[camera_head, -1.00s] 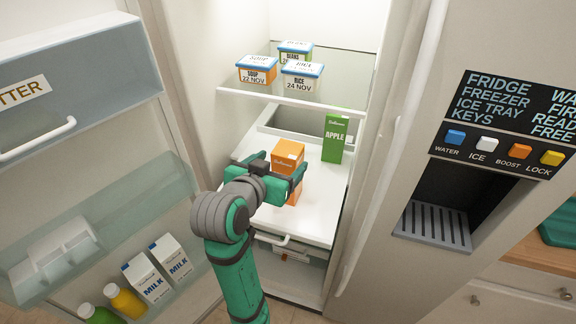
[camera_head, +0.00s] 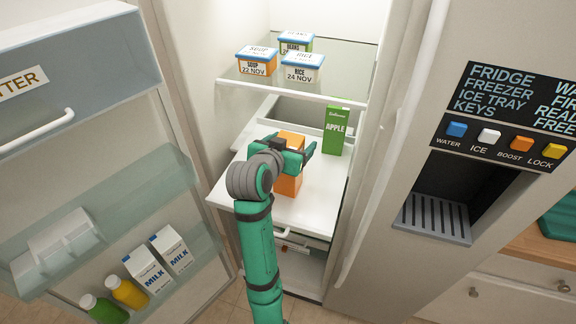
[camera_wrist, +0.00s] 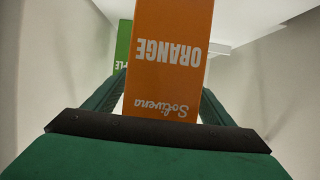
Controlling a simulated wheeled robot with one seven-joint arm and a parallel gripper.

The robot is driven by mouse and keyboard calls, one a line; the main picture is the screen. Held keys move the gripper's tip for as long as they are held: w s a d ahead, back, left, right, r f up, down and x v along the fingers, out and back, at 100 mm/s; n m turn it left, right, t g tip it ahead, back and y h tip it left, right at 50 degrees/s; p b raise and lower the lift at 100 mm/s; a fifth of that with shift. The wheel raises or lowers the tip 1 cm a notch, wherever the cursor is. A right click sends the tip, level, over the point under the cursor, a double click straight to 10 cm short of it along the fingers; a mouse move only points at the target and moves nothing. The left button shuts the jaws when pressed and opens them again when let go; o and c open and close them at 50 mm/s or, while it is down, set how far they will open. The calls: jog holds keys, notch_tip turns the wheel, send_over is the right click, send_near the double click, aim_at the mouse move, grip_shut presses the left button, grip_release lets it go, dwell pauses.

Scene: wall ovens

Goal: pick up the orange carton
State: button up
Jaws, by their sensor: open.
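The orange carton (camera_head: 289,182) stands upright on the white fridge shelf, partly hidden behind my arm. In the wrist view the orange carton (camera_wrist: 168,60) fills the middle, its "ORANGE" lettering upside down. My gripper (camera_head: 300,150) is open, with its green fingers to the left and right of the carton in the wrist view (camera_wrist: 165,95). The carton is between the fingers. I cannot tell whether the fingers touch it.
A green apple carton (camera_head: 336,130) stands behind and to the right on the same shelf (camera_head: 310,208). Labelled tubs (camera_head: 302,68) sit on the glass shelf above. The open fridge door (camera_head: 100,215) with milk and bottles is on the left. The shelf's front right is clear.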

jog(key=shift+w, duration=0.1)
grip_shut()
jog(key=shift+r, duration=0.1)
dwell(0.3)
